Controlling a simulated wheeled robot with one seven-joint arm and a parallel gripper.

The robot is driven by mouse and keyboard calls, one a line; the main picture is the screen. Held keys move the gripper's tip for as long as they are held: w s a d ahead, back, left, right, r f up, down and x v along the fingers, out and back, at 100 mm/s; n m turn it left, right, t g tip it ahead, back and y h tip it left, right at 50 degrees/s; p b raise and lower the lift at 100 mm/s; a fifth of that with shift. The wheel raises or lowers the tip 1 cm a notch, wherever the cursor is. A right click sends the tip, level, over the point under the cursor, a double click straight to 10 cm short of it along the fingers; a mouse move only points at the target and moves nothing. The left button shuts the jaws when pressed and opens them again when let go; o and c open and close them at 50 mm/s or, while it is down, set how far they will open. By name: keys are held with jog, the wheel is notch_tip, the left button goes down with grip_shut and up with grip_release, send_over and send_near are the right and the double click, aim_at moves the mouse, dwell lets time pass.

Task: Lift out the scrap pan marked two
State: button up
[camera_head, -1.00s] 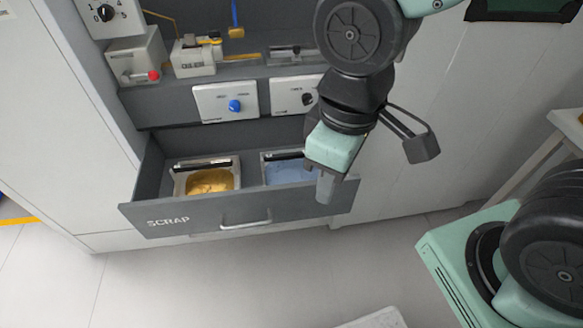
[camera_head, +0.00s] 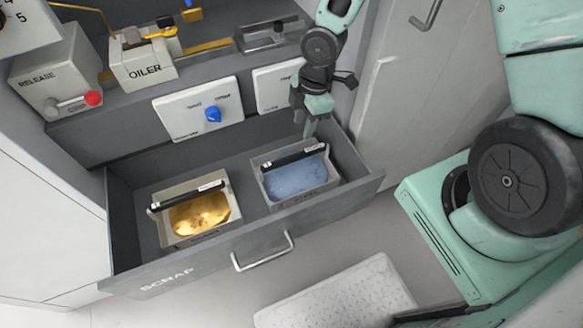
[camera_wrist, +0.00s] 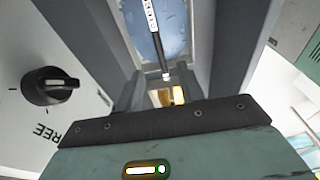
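The open scrap drawer (camera_head: 215,257) holds two pale pans, each with a black bar handle across its back side. The left pan (camera_head: 208,236) has gold scrap in it. The right pan (camera_head: 303,198) has blue-grey scrap and also shows in the wrist view (camera_wrist: 190,45). I cannot read a number on either pan. My gripper (camera_head: 309,130) points down at the back right of the right pan, by the right end of its handle (camera_head: 294,157). In the wrist view my fingers (camera_wrist: 158,92) are apart, with the handle's end just ahead of them, not clearly between them.
A panel with a blue knob (camera_head: 212,114) and a second panel (camera_head: 277,88) stand behind the drawer. The oiler (camera_head: 145,70) and release box (camera_head: 55,80) are at upper left. A pale patterned slab (camera_head: 340,297) lies in front of the drawer.

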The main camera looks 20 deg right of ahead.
aim_at(294, 155)
jog(key=f, duration=0.3)
jog(key=a+f+b, duration=0.1)
jog(key=f, duration=0.6)
jog(key=shift+a, duration=0.3)
jog(key=shift+w+a+f+b, duration=0.1)
jog(key=shift+a+f+b, duration=0.15)
jog(key=shift+f, duration=1.05)
jog(key=shift+w+a+f+b, duration=0.1)
jog(key=shift+a+f, duration=0.15)
jog(key=shift+f, duration=1)
grip_shut()
